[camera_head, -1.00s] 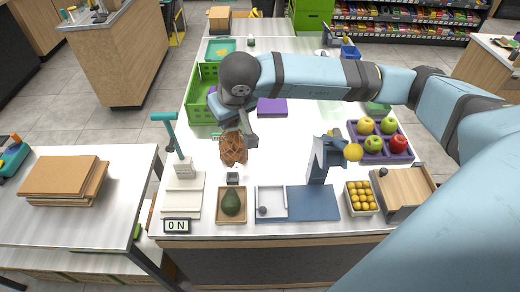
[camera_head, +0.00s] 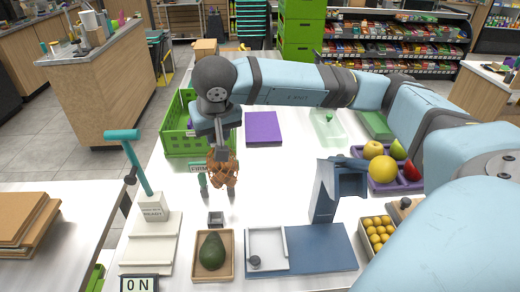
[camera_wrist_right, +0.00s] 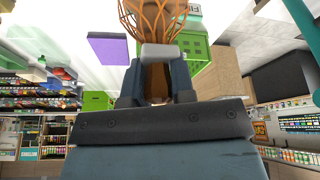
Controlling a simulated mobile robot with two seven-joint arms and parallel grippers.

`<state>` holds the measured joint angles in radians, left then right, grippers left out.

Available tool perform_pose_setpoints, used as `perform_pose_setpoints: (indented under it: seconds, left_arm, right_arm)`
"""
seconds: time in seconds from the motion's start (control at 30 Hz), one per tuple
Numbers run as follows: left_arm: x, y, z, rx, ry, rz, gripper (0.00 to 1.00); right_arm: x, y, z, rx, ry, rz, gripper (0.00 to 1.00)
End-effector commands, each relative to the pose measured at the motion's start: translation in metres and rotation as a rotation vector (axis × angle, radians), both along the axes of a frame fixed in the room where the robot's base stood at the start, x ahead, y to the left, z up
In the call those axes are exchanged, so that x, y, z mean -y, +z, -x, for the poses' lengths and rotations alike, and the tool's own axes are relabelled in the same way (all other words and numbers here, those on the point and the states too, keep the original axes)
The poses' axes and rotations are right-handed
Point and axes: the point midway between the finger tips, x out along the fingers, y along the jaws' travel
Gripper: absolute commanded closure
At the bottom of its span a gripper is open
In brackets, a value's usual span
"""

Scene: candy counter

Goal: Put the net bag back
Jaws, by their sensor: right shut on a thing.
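The net bag (camera_head: 224,172) is an orange-brown mesh bag. It hangs from my right gripper (camera_head: 220,152), which is shut on its top. The bag is over the white counter, in front of the green crate (camera_head: 176,143) and behind a small dark block (camera_head: 216,219). I cannot tell whether its bottom touches the counter. In the right wrist view the orange mesh (camera_wrist_right: 155,18) spreads out beyond the fingers at the top. A small sign reading FIRM (camera_head: 197,168) is partly hidden behind the bag. My left gripper is not in view.
An avocado (camera_head: 211,250) lies in a wooden tray (camera_head: 229,262) at the front. A blue mat (camera_head: 325,255) and blue stand (camera_head: 325,195) are right of it. A teal-handled device (camera_head: 150,206) stands left.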

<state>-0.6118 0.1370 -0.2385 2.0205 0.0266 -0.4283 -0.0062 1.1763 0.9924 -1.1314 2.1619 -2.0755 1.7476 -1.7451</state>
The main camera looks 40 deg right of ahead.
Motion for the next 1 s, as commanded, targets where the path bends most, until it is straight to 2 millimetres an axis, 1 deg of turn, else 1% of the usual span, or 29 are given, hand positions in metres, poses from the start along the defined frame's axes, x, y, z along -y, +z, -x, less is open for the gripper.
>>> perform_pose_setpoints:
  seconds: [0.03,0.1,0.3,0.43,0.6,0.67,0.77,0.97,1.0]
  left_arm:
    - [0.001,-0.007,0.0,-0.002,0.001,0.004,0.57]
    - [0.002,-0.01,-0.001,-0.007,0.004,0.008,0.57]
    - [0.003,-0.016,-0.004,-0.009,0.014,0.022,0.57]
    - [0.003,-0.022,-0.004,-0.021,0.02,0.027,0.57]
    - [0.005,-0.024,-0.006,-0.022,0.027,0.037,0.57]
    - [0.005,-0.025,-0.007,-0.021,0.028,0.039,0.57]
    - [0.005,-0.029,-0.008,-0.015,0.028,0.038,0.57]
    - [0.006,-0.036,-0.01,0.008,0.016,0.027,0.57]
    - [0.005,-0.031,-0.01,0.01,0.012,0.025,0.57]
  right_arm:
    - [0.014,0.004,-0.002,0.007,-0.069,0.003,1.0]
    - [0.033,0.015,-0.002,0.008,-0.175,0.006,1.0]
    - [0.082,0.045,0.004,0.018,-0.47,0.003,1.0]
    - [0.104,0.059,0.01,0.024,-0.605,-0.002,1.0]
    - [0.119,0.07,0.016,0.03,-0.706,-0.007,1.0]
    - [0.121,0.068,0.017,0.029,-0.721,-0.008,1.0]
    - [0.122,0.055,0.018,0.027,-0.731,-0.007,1.0]
    - [0.122,0.005,0.019,0.024,-0.73,-0.005,1.0]
    - [0.123,-0.001,0.019,0.026,-0.73,-0.005,1.0]
